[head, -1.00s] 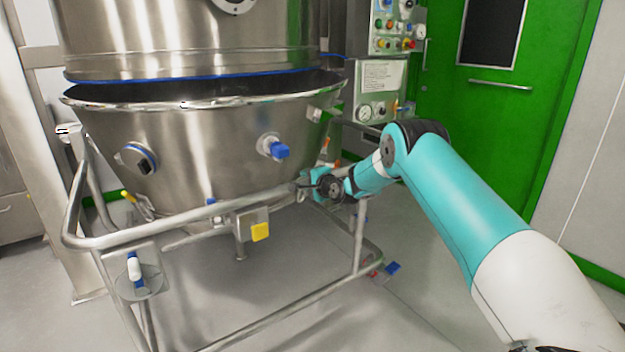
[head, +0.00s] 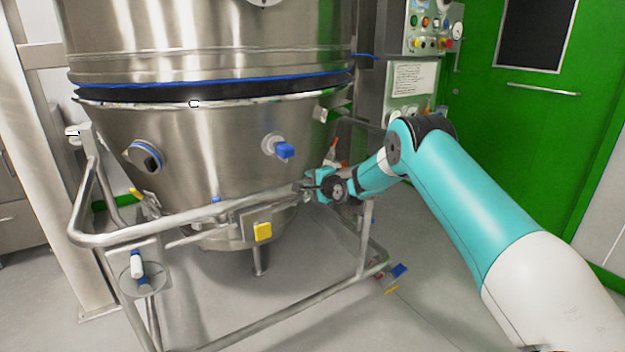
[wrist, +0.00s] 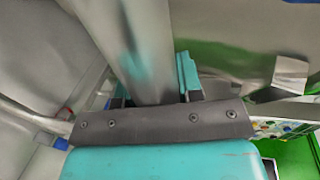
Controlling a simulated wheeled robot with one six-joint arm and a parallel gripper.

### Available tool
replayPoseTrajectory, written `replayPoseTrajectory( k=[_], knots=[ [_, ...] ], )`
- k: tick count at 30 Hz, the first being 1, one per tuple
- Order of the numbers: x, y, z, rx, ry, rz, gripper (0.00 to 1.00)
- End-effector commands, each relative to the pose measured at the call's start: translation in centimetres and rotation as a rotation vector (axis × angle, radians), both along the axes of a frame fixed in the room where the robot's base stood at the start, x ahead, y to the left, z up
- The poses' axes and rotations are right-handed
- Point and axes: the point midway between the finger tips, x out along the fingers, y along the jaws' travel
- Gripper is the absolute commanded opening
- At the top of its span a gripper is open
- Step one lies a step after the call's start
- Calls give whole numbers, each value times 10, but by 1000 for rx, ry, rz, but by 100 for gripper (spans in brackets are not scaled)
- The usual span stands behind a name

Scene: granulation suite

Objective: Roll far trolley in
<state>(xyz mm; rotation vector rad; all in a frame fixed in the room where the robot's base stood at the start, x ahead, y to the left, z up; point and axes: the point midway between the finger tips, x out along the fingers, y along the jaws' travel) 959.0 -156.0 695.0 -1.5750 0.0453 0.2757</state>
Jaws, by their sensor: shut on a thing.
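The trolley is a tubular steel frame (head: 300,310) carrying a conical steel bowl (head: 215,150). The bowl's rim sits close below the blue-edged upper vessel (head: 200,45), with a dark band between them. My gripper (head: 312,188) is shut on the trolley's top rail (head: 170,222) near its right end. In the wrist view the steel rail (wrist: 140,45) runs between the jaws (wrist: 152,95). The fingertips are partly hidden by the rail.
A control panel (head: 430,28) and a gauge box (head: 408,85) stand behind on the right. A green door (head: 540,120) is behind them. A steel post (head: 60,150) stands at the left. Bare floor (head: 420,310) lies at the front right.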

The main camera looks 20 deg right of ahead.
Motion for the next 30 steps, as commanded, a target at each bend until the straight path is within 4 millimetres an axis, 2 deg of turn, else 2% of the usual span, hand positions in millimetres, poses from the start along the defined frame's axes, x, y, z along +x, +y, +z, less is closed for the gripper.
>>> replayPoseTrajectory(
  k=[1,8,9,12,23,26,30],
  knots=[
    [5,-2,10,-4,-25,-6,0],
    [5,-2,10,-3,-25,-6,0],
    [5,-2,10,-3,-25,-6,36],
    [5,-2,10,-4,-25,-6,59],
    [2,-1,11,-5,-25,-3,59],
    [-7,-2,13,-6,-22,-3,59],
    [-31,-7,16,-2,-14,-5,59]
  ],
)
